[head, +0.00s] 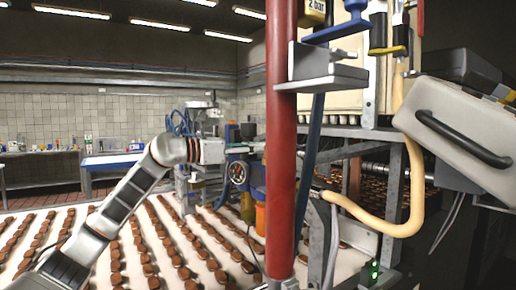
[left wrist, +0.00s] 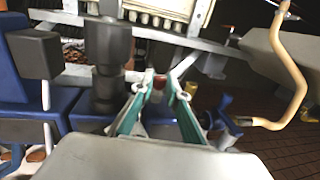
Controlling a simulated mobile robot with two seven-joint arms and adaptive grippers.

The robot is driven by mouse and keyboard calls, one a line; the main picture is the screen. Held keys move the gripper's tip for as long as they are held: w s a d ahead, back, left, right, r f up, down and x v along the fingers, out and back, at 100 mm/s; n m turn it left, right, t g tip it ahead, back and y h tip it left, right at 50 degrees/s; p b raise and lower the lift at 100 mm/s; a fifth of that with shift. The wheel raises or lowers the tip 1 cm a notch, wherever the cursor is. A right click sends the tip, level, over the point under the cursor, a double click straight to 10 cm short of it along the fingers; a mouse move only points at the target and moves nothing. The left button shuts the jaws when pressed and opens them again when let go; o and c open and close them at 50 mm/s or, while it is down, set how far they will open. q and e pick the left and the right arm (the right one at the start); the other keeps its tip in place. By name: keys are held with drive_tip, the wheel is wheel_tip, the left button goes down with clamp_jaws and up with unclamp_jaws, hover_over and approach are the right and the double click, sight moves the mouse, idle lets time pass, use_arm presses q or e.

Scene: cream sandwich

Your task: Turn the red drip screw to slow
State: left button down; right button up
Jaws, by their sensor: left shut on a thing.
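The red drip screw (left wrist: 159,81) shows as a small red piece between my left fingertips in the left wrist view. My left gripper (left wrist: 158,92), with teal-lined fingers, is closed around it. In the head view my left arm reaches in from the left, and its gripper end points right toward the red column, where the fingertips and the screw are hidden. I cannot read the screw's setting or any slow mark. My right gripper is in neither view.
A red upright column (head: 280,130) stands in front of the machine. A cream hose (head: 405,190) hangs at right beside a grey case (head: 460,130). Rows of brown biscuits lie on the white belt (head: 60,245). Dark cylinder (left wrist: 108,60) and blue parts crowd the gripper's left.

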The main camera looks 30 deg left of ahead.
use_arm(q)
drive_tip(key=shift+d+n+t+y+p, duration=0.1)
drive_tip(key=shift+n+t+y+p, duration=0.5)
drive_tip(key=shift+y, duration=0.4)
drive_tip(key=shift+s+d+n+y, duration=0.1)
drive_tip(key=shift+n+y, duration=0.3)
drive_tip(key=shift+y, duration=0.2)
drive_tip(key=shift+n+t+y, duration=0.3)
drive_tip(key=c, duration=2.2)
unclamp_jaws()
drive_tip(key=shift+c, duration=0.2)
drive_tip(key=shift+f+h, duration=0.15)
drive_tip(key=shift+h, duration=0.25)
